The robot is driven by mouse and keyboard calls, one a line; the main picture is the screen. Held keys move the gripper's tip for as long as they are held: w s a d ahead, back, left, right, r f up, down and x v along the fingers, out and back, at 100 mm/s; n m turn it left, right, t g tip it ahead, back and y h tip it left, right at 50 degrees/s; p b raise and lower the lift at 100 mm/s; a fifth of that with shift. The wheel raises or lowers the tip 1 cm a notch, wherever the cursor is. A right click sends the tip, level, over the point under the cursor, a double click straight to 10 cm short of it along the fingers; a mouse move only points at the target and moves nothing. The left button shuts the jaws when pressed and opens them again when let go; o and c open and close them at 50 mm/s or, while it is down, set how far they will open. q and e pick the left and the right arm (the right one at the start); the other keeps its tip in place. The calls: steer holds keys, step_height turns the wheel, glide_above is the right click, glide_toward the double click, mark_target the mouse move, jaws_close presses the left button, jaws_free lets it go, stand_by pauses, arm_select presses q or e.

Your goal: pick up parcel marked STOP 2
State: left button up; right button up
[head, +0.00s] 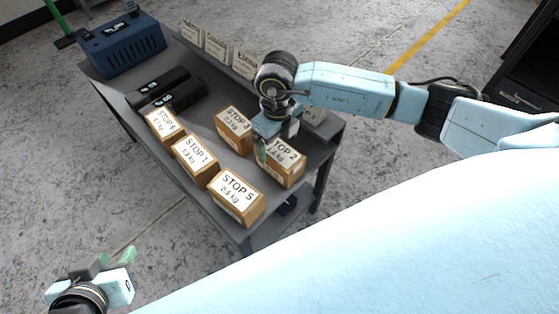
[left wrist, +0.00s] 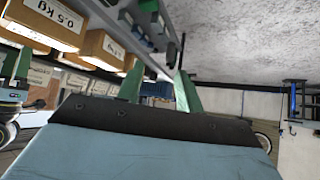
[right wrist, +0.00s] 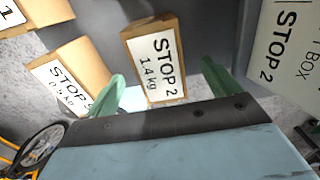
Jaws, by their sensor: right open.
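The parcel marked STOP 2 (head: 288,172) is a brown box with a white label at the right end of the grey cart, partly covered by my right gripper in the head view. My right gripper (head: 277,147) is above it, pointing down. In the right wrist view the parcel (right wrist: 157,62) shows its label, 1.4 kg, between the open green fingers (right wrist: 165,80) and beyond their tips; I cannot tell whether they touch it. My left gripper (head: 115,260) is away from the cart at lower left, its fingers (left wrist: 158,88) apart and empty.
Parcels STOP 3 (head: 233,133), STOP 5 (head: 237,200), STOP 1 (head: 195,160) and STOP 6 (head: 163,128) stand close by on the cart (head: 205,108). A white piece reading BOX STOP 2 (right wrist: 285,55) is beside the right gripper.

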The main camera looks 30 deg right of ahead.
mark_target(279, 151)
steer(key=shift+s+f, duration=0.1)
steer(key=shift+f, duration=0.6)
steer(key=f+b, duration=0.1)
steer(key=f, duration=0.2)
steer(key=f+b, duration=0.1)
steer(key=shift+s+f+b, duration=0.15)
steer(key=shift+s+b, duration=0.1)
steer(key=shift+b, duration=0.1)
steer(key=shift+f, duration=0.15)
arm_select(q)
steer(key=w+d+r+t+h, duration=0.2)
steer(key=w+r+t, duration=0.3)
steer(key=r+t, duration=0.3)
step_height(279, 151, up, 2)
steer(key=shift+w+d+r+h, duration=0.25)
steer(key=shift+w+d+h, duration=0.15)
steer(key=shift+d, duration=0.5)
arm_select(e)
steer(key=shift+c, duration=0.4)
jaws_close()
steer(key=shift+w, duration=0.1)
